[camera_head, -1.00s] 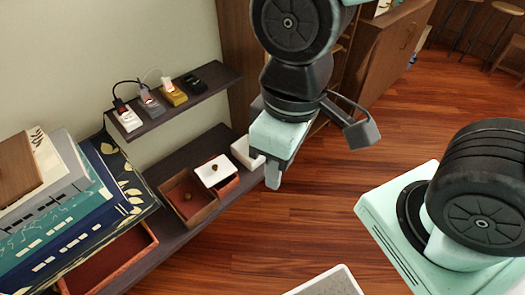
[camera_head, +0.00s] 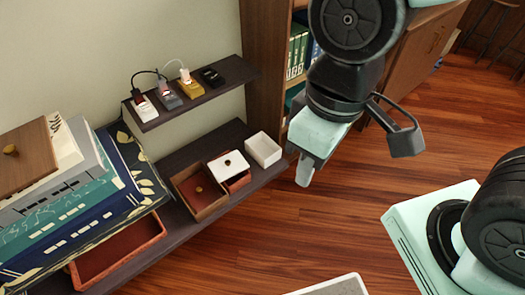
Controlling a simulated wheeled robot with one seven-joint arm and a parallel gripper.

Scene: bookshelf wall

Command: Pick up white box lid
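The white box lid (camera_head: 226,164), a small flat white square with a dark round knob, lies on a reddish-brown box (camera_head: 238,183) on the lower shelf. It looks slightly askew, with part of the box showing along its right and lower edges. My gripper (camera_head: 304,178) hangs to the right of the lid, past the front edge of the shelf and apart from it. One pale fingertip shows below the gripper body. The other finger is hidden, so its opening cannot be made out.
Beside the lid stand an open brown box (camera_head: 199,205) and an open white box (camera_head: 264,150). An upper shelf (camera_head: 205,91) with several small devices and cables hangs above. Stacked books (camera_head: 75,200) fill the left, above a red tray (camera_head: 120,250).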

